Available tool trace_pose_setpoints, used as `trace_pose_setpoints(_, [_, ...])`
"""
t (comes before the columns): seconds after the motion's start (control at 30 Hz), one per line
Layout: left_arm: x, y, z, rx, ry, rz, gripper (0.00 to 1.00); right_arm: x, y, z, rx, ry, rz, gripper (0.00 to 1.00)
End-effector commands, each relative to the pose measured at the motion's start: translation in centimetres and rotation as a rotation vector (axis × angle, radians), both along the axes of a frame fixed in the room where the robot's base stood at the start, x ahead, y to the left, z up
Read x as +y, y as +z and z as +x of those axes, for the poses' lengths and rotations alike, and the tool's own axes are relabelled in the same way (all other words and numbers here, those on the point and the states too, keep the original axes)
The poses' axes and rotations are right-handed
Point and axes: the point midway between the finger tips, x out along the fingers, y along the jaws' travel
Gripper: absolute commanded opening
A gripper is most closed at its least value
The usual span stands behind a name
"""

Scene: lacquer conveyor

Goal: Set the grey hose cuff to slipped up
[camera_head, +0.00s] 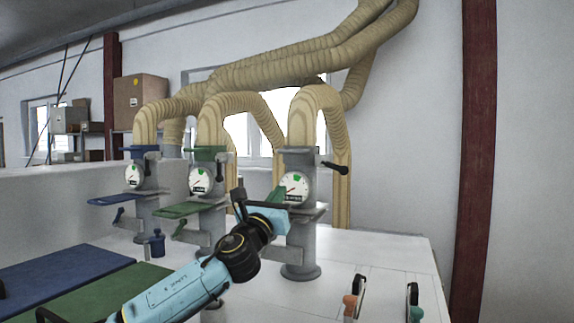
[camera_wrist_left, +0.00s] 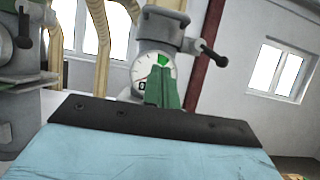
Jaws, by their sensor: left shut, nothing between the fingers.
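The grey hose cuff (camera_head: 297,160) sits at the top of the right-hand grey pipe, just under its tan hose, with a black-knobbed lever (camera_head: 335,168) pointing right. In the left wrist view the cuff (camera_wrist_left: 162,24) is above a round dial, and its lever (camera_wrist_left: 208,48) points down to the right. My left gripper (camera_head: 277,195) is in front of the dial (camera_head: 294,187), lower than the cuff. Its green fingers (camera_wrist_left: 164,88) are shut and empty, overlapping the dial's lower part in the wrist view; contact cannot be told. My right gripper is not in view.
Two similar pipes with a blue cuff (camera_head: 140,153) and a green cuff (camera_head: 205,154) stand to the left, with side levers. Blue (camera_head: 60,280) and green (camera_head: 110,297) panels lie at front left. Orange- and teal-handled levers (camera_head: 350,303) (camera_head: 413,303) stand at front right.

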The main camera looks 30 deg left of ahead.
Motion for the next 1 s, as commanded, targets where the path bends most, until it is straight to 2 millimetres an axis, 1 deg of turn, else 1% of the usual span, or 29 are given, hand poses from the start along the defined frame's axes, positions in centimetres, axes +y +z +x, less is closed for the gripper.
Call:
trace_pose_setpoints(0.1, [0.0,1.0,1.8,-0.001,0.0,-0.002,0.0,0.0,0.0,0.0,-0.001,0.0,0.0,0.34])
trace_pose_setpoints(0.47, [0.3,2.9,6.2,0.0,0.0,-0.001,0.0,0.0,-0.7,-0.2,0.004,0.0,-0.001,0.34])
trace_pose_setpoints(0.5, [0.3,3.9,5.9,0.0,-0.001,0.002,0.0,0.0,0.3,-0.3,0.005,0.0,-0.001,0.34])
trace_pose_setpoints(0.53, [0.3,4.4,5.8,0.0,0.0,0.001,0.0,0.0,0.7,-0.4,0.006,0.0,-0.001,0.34])
trace_pose_setpoints(0.7, [0.3,6.2,5.4,-0.001,-0.002,0.001,0.0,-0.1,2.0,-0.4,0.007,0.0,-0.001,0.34])
trace_pose_setpoints(0.83, [0.3,6.7,5.3,0.0,0.0,0.001,0.0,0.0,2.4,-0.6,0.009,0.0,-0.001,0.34])
trace_pose_setpoints(1.0, [0.3,6.8,5.2,0.0,-0.001,0.0,0.0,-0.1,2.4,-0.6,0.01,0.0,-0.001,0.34])
